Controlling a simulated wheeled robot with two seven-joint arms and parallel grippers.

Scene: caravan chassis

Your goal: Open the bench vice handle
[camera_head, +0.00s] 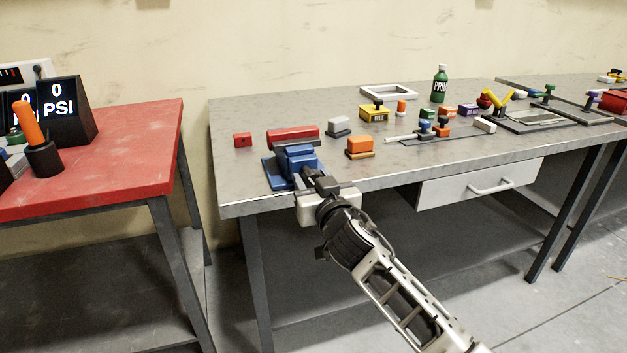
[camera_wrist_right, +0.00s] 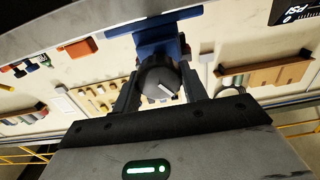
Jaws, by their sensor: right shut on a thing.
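The blue bench vice (camera_head: 299,157) sits at the front left of the grey workbench (camera_head: 232,175). In the right wrist view its blue body (camera_wrist_right: 150,30) is at the top, with the dark round handle knob (camera_wrist_right: 157,75) in front of it. A light mark shows on the knob's face. My right gripper (camera_head: 310,173) reaches the vice from the bench's front edge. Its two fingers lie on either side of the knob and are shut on it. In the head view the gripper hides the handle. My left gripper is not in view.
A red block (camera_head: 293,133) lies behind the vice. A green bottle (camera_head: 440,84) and several small parts are farther right. A red table (camera_head: 120,165) stands left across a gap.

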